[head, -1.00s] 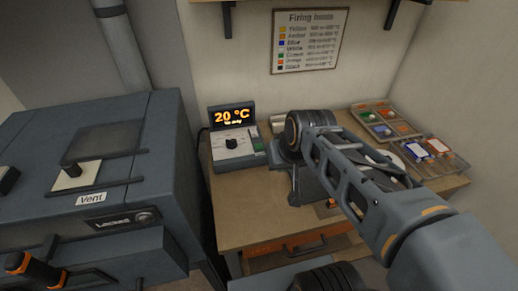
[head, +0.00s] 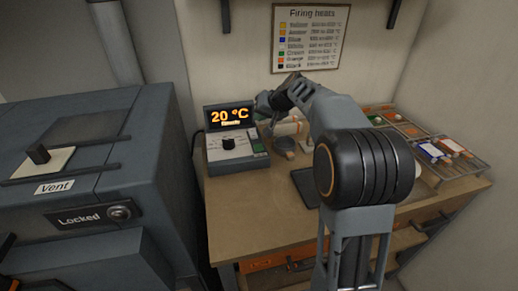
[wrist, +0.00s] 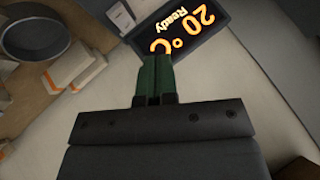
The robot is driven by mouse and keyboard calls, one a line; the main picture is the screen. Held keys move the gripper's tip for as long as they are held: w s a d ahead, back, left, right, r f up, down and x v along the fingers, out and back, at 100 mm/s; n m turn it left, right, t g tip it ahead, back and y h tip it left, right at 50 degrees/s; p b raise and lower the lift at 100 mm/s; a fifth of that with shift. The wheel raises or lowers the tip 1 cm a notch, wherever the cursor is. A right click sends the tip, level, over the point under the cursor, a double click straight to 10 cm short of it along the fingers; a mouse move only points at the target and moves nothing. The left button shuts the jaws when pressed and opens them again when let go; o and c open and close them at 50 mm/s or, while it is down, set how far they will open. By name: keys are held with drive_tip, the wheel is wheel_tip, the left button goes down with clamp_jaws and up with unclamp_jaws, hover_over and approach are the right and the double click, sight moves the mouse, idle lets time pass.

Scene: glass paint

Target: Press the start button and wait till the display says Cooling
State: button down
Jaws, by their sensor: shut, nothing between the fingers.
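The control box (head: 238,157) stands at the left end of the table, with a dark knob and a green button (head: 258,147) at its right side. Its display (head: 230,116) reads 20 °C with Ready below it. The display (wrist: 180,28) also shows in the wrist view, turned at an angle. My gripper (head: 264,104) is at the right edge of the display in the head view, small and partly merged with the background. In the wrist view my gripper (wrist: 155,62) has its green fingers shut together and empty. I cannot make out the button there.
A kiln (head: 85,170) with a Locked sign (head: 88,218) and a Vent label stands left. Trays (head: 445,155) of coloured pieces lie on the table's (head: 235,215) right. A heat chart (head: 310,38) hangs on the wall. A round dish (wrist: 35,35) and blocks show in the wrist view.

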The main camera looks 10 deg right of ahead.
sight(260, 146)
drive_tip(key=shift+f, duration=0.15)
wheel_tip(260, 146, down, 9)
drive_tip(key=b, duration=0.7)
drive_tip(key=shift+r, duration=0.2)
drive_tip(key=shift+f+b, duration=0.2)
drive_tip(key=shift+b, duration=0.1)
idle(1.7)
drive_tip(key=shift+f, duration=0.25)
drive_tip(key=shift+f+b, duration=0.4)
drive_tip(key=shift+b, duration=0.3)
idle(0.5)
drive_tip(key=shift+r, duration=0.2)
drive_tip(key=shift+r+p, duration=0.55)
drive_tip(key=shift+r, duration=0.1)
drive_tip(key=shift+r, duration=0.15)
